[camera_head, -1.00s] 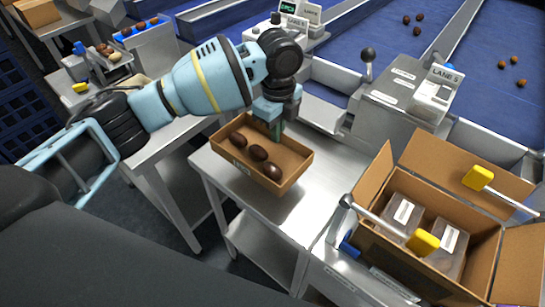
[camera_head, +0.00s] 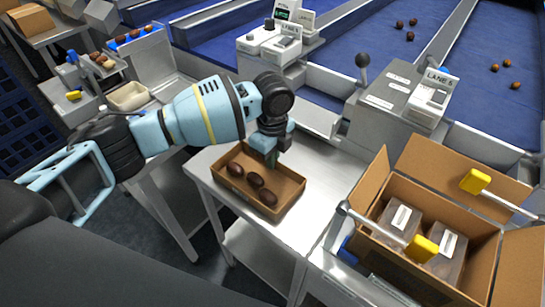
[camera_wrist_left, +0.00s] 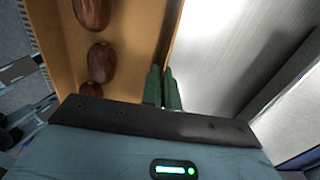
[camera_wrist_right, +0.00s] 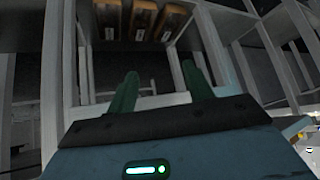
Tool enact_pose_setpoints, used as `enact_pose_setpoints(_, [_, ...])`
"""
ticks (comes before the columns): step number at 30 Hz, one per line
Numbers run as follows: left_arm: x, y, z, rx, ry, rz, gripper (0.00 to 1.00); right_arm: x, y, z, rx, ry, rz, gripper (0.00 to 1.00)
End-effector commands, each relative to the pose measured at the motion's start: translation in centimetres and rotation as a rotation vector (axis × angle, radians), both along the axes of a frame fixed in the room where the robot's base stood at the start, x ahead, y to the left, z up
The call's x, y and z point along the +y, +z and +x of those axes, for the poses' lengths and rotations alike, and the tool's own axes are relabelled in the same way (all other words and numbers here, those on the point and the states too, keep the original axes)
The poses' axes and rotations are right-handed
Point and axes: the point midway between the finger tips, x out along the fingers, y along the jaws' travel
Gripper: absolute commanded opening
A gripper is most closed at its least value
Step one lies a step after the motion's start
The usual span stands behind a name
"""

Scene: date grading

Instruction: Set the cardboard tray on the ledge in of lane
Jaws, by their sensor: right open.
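The cardboard tray (camera_head: 285,202) is a shallow open box with three dark brown dates in it. It is at the metal table (camera_head: 310,215), but I cannot tell whether it rests on the top or hangs just above. My left gripper (camera_head: 272,158) is at the tray's far wall. In the left wrist view its green fingers (camera_wrist_left: 162,88) are close together at the wall of the tray (camera_wrist_left: 130,75), gripping it. My right gripper (camera_wrist_right: 160,88) shows only in the right wrist view, with fingers apart and nothing between them. A metal ledge (camera_head: 312,113) lies along the lane front behind the table.
A large open carton (camera_head: 470,255) with clear boxes stands at the right, with yellow-ended levers (camera_head: 425,249) beside it. The LANE 5 unit (camera_head: 432,95) and a black-knobbed lever (camera_head: 363,62) stand behind. Blue lanes (camera_head: 480,75) hold several dates. Bare table lies right of the tray.

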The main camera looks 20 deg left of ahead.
Motion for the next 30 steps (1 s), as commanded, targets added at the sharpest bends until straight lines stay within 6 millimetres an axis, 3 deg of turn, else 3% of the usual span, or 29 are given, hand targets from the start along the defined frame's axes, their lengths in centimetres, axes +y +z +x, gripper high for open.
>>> enact_pose_setpoints(3, [0.0,-0.2,0.0,0.000,0.000,0.000,0.00,-0.1,0.0,0.0,0.000,0.002,-0.002,0.52])
enact_pose_setpoints(9, [0.0,-0.2,0.0,-0.001,0.000,0.000,0.24,-0.1,0.0,0.0,0.000,0.003,-0.003,0.52])
enact_pose_setpoints(19, [0.0,0.1,0.0,-0.002,0.000,-0.001,0.24,-0.1,-0.1,-0.1,0.001,0.003,-0.003,0.52])
enact_pose_setpoints(23, [-0.1,1.5,0.1,-0.005,0.000,-0.002,0.24,-0.1,0.0,0.0,-0.001,0.003,-0.003,0.52])
enact_pose_setpoints(30, [-0.1,6.3,0.1,-0.007,-0.001,-0.002,0.24,-0.1,0.5,0.2,-0.007,0.003,-0.003,0.52])
